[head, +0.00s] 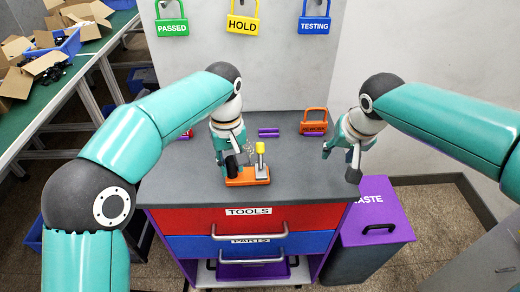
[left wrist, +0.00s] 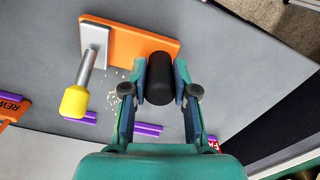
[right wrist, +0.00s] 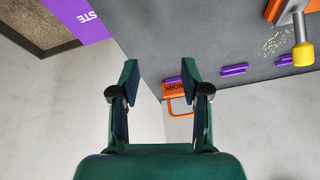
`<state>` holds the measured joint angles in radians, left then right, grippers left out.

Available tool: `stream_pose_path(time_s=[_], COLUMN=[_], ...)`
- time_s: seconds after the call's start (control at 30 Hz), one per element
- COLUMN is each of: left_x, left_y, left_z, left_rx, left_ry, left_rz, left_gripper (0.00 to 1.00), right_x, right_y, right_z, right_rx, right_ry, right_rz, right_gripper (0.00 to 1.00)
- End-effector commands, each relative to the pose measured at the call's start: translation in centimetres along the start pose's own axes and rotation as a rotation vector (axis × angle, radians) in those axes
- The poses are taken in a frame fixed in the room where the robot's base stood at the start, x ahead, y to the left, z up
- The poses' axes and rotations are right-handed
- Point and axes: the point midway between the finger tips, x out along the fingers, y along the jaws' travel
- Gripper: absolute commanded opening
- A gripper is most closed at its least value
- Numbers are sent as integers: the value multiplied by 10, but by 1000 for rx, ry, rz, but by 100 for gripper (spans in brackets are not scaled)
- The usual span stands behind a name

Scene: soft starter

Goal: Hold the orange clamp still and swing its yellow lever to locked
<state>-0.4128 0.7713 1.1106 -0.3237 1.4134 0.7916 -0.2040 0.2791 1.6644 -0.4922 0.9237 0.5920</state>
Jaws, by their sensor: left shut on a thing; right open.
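The orange clamp (head: 248,179) stands on the grey worktop, in front of the robot. Its yellow-tipped lever (head: 260,148) stands roughly upright on a grey metal block; it also shows in the left wrist view (left wrist: 74,101). My left gripper (head: 230,160) is shut on the black post (left wrist: 160,78) at the clamp's left end, a finger on each side. In the head view it hides part of that post. My right gripper (head: 340,163) is open and empty, above the worktop's right edge and well apart from the lever.
An orange REWORK padlock (head: 314,122) and purple bars (head: 268,132) lie towards the back of the worktop (head: 300,172). Small pale crumbs (left wrist: 117,75) lie beside the clamp. A purple WASTE bin (head: 372,212) stands right of the drawers. The worktop right of the clamp is clear.

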Motion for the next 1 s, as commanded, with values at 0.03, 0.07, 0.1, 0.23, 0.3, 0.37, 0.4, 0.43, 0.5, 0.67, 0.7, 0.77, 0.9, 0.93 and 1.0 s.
stream_pose_path(time_s=[0.03, 0.07, 0.1, 0.23, 0.3, 0.37, 0.4, 0.43, 0.5, 0.67, 0.7, 0.77, 0.9, 0.93, 1.0], left_x=[-1, -1, -1, 0, 0, 0, 0, 0, 0, -1, -1, -1, -1, -1, -1], left_y=[0, 0, 0, 0, 0, 0, 0, 0, 0, 0, 0, 0, 0, 0, 0], left_z=[0, 0, 0, 0, 0, 0, 0, 0, 0, 0, 0, 0, 0, 0, 0], left_rx=[0, 0, 0, 0, 0, 0, 0, 0, 0, 0, 0, 0, 0, 0, 0], left_ry=[1, 1, 1, 1, 1, 1, 1, 1, 1, 1, 1, 1, 1, 1, 1], left_rz=[1, 1, 1, 1, 1, 1, 1, 1, 1, 1, 1, 1, 1, 1, 1], left_gripper=[0, 0, 0, 0, 0, 0, 0, 0, 0, 0, 0, 0, 0, 0, 0], right_x=[-10, -16, -24, -48, -56, -61, -62, -63, -60, -40, -33, -22, 5, 10, 22], right_y=[-32, -49, -70, -124, -142, -153, -158, -160, -163, -166, -167, -168, -173, -174, -176], right_z=[-6, -8, -10, -7, -5, -3, -2, -1, 0, 1, 2, 2, 4, 4, 4], right_rx=[-63, -98, -143, -263, -306, -332, -343, -349, -356, -356, -355, -355, -356, -355, -355], right_ry=[0, -3, -5, -16, -20, -22, -24, -25, -26, -28, -29, -29, -28, -28, -28], right_rz=[-31, -49, -70, -129, -151, -163, -169, -172, -175, -174, -173, -173, -172, -173, -173], right_gripper=[46, 46, 46, 46, 46, 46, 46, 46, 46, 46, 46, 46, 46, 46, 46])
